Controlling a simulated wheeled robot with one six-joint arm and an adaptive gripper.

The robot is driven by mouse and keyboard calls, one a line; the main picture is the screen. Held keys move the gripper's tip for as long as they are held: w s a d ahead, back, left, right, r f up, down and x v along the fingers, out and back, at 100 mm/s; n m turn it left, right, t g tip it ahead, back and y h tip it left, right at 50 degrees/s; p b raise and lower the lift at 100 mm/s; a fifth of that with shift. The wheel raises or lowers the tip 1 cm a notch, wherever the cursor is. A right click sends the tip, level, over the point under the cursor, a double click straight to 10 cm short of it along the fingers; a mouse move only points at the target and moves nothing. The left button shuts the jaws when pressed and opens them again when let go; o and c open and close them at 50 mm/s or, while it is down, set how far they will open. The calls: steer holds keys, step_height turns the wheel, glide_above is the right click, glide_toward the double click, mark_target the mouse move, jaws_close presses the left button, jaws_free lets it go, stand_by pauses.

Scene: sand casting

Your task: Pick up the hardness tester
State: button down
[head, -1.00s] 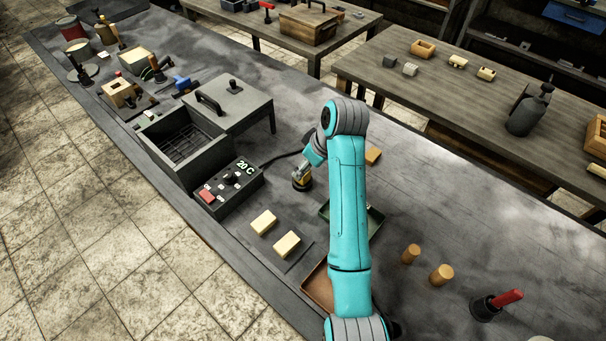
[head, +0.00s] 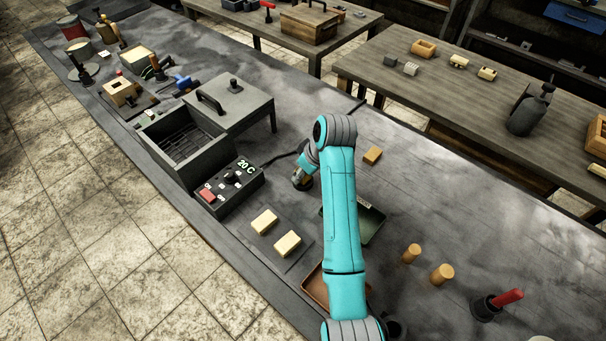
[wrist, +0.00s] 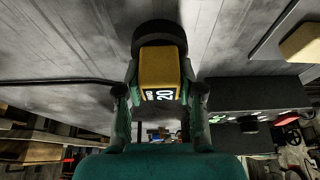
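The hardness tester has a yellow body with a "20" display and a dark round base. In the wrist view the hardness tester (wrist: 160,70) lies between the two fingers of my gripper (wrist: 160,95), one at each side, with what looks like a narrow gap beside the body. My gripper looks open around it. In the head view the hardness tester (head: 302,183) stands on the bench right of the control box. My arm partly covers it there, and the fingers are hard to make out.
A control box (head: 229,188) reading "20 C" and an open furnace (head: 186,150) stand to the left. Two pale blocks (head: 264,222) lie in front. A green tray (head: 372,222) and a brown tray (head: 314,285) sit beside and under my arm. Another block (head: 373,155) lies behind.

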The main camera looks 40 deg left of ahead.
steer(key=shift+r, duration=0.1)
step_height(320, 180, up, 10)
steer(key=shift+f, duration=0.1)
stand_by(0.5)
